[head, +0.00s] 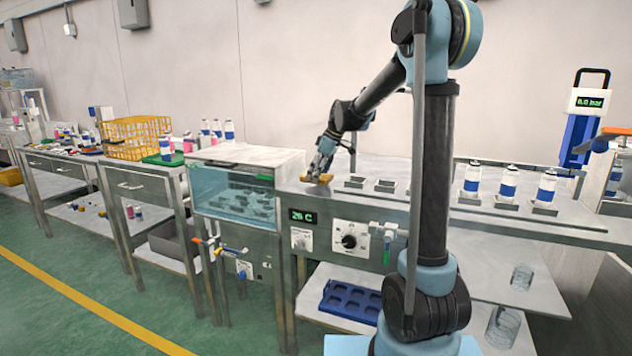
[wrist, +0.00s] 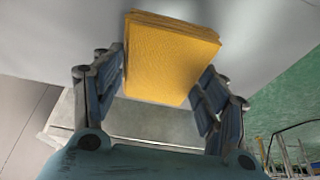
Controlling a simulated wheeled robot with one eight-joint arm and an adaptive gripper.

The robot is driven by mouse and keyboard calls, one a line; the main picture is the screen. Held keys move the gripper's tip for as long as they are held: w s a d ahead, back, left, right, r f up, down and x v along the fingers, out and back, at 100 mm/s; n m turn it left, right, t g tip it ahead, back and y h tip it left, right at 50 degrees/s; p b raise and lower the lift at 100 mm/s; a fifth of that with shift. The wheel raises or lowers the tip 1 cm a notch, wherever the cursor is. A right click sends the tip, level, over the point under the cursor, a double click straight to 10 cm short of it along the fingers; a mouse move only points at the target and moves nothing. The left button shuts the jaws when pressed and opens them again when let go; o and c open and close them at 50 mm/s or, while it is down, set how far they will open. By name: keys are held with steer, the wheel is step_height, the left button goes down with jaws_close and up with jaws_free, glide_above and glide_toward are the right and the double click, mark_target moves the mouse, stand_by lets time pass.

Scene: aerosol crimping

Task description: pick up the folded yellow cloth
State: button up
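The folded yellow cloth (wrist: 170,58) shows large in the wrist view, a thick squarish stack between the two fingers of my gripper (wrist: 163,85). In the head view the cloth (head: 318,180) is a small yellow patch on the steel bench top, just right of the glass-fronted bath. My gripper (head: 319,168) is right above and at the cloth there. The fingers stand apart, one at each side of the cloth. The left finger looks close to the cloth's edge; I cannot tell whether either finger presses on it.
Small empty holders (head: 386,186) stand right of the cloth on the bench (head: 340,205). Several white-and-blue cans (head: 508,183) stand further right. The water bath (head: 237,195) with its raised top borders the cloth's left side. A yellow crate (head: 137,138) stands far left.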

stand_by(0.3)
step_height(320, 180, up, 10)
stand_by(0.6)
steer(key=shift+w, duration=0.1)
steer(key=shift+w+d+f, duration=0.1)
steer(key=shift+w+f, duration=0.05)
steer(key=shift+f, duration=2.35)
steer(key=shift+w+d+f, duration=0.1)
steer(key=shift+w+f, duration=0.05)
steer(key=shift+f, duration=2.3)
